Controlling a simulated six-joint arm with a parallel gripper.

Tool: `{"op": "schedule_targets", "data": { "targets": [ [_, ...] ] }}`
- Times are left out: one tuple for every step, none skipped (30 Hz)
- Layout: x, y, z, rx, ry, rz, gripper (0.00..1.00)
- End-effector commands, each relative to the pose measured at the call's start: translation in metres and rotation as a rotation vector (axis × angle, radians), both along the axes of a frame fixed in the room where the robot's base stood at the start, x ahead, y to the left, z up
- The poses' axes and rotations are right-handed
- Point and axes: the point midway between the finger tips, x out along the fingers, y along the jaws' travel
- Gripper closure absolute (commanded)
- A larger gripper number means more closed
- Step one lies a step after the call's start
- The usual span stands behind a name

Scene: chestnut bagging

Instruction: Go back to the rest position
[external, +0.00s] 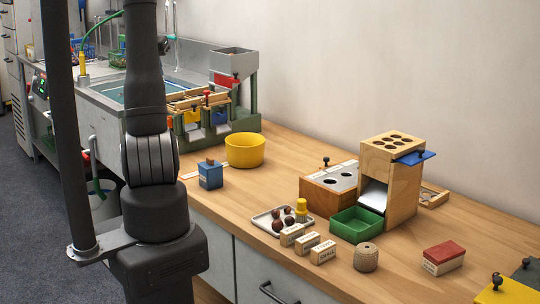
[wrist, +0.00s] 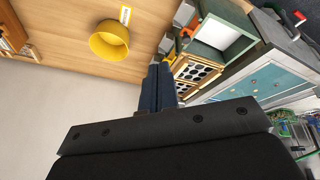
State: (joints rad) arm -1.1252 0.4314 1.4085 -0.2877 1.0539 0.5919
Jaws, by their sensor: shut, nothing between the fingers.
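My gripper (wrist: 158,80) shows in the wrist view with its two dark fingers together and nothing between them. It is up in the air, with the counter and wall behind it. In the external view my dark arm stands upright at the left, and the gripper cannot be made out there. A yellow bowl (external: 245,150) sits on the wooden counter; it also shows in the wrist view (wrist: 108,40). A small tray (external: 267,222) holds several chestnuts (external: 290,211) and a yellow-topped piece. No object is touching the fingers.
A wooden dispenser (external: 389,185) with a green bin (external: 357,225) stands at the right. Labelled blocks (external: 307,243), a twine spool (external: 366,257) and a red-topped block (external: 444,254) lie in front. A sorting machine (external: 233,100) stands by the sink.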

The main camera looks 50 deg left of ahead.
Motion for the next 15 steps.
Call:
{"op": "schedule_targets", "data": {
  "targets": [
    [0.002,-0.002,0.008,0.036,0.018,-0.050,1.00],
    [0.002,-0.002,0.012,0.057,0.032,-0.082,1.00],
    [0.002,-0.003,0.017,0.085,0.052,-0.126,1.00],
    [0.003,-0.004,0.021,0.106,0.064,-0.158,1.00],
    [0.003,-0.004,0.025,0.128,0.080,-0.190,1.00],
    [0.004,-0.005,0.031,0.155,0.098,-0.231,1.00],
    [0.004,-0.005,0.035,0.175,0.113,-0.261,1.00],
    [0.004,-0.006,0.039,0.194,0.127,-0.292,1.00],
    [0.004,-0.007,0.044,0.219,0.145,-0.330,1.00],
    [0.005,-0.007,0.048,0.236,0.158,-0.356,1.00],
    [0.005,-0.008,0.051,0.251,0.172,-0.381,1.00],
    [0.005,-0.008,0.055,0.270,0.186,-0.411,1.00],
    [0.005,-0.009,0.058,0.282,0.198,-0.432,1.00],
    [0.005,-0.009,0.060,0.294,0.208,-0.451,1.00],
    [0.005,-0.010,0.064,0.308,0.219,-0.473,1.00]
  ]
}}
